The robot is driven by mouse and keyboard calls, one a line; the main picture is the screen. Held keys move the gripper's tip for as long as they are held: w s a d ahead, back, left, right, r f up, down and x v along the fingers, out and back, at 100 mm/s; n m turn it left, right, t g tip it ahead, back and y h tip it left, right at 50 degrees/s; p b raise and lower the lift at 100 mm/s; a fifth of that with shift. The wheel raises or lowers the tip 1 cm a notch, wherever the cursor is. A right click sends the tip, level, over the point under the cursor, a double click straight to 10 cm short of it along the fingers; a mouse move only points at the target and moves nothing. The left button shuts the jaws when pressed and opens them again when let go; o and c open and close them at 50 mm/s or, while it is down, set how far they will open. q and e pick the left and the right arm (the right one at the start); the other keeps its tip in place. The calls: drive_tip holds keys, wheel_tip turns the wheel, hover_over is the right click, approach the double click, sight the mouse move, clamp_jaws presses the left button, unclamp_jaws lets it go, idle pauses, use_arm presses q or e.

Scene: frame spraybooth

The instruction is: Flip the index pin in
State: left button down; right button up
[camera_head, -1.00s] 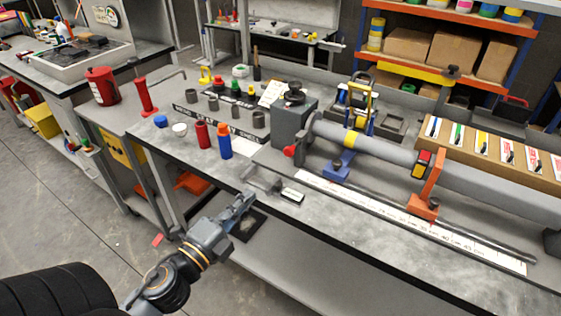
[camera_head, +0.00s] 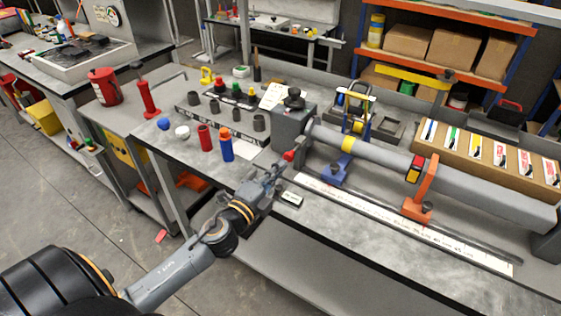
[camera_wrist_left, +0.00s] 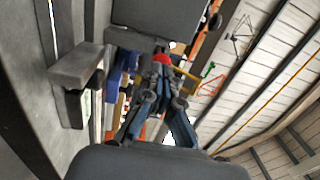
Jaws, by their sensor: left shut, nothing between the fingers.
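The index pin shows as a red knob (camera_head: 288,155) on the lower side of the grey headstock block (camera_head: 290,128), at the near end of the long grey tube (camera_head: 375,153). My left gripper (camera_head: 278,170) is shut and empty, with its fingertips right by the knob. In the left wrist view the red knob (camera_wrist_left: 163,59) shows just beyond the closed fingertips (camera_wrist_left: 161,69), below the dark block (camera_wrist_left: 165,22). The fingertips partly cover the knob, and I cannot tell whether they touch it. My right gripper is not in view.
A blue support (camera_head: 336,172) and an orange support (camera_head: 421,205) stand under the tube. A white ruler strip (camera_head: 400,225) lies along the bench. A blue bottle (camera_head: 226,146) and a red bottle (camera_head: 205,138) stand left of the block. The bench front is mostly clear.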

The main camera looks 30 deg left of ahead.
sight(286, 158)
use_arm(q)
drive_tip(key=shift+w, duration=0.6)
drive_tip(key=shift+w+r, duration=0.1)
drive_tip(key=shift+w, duration=0.9)
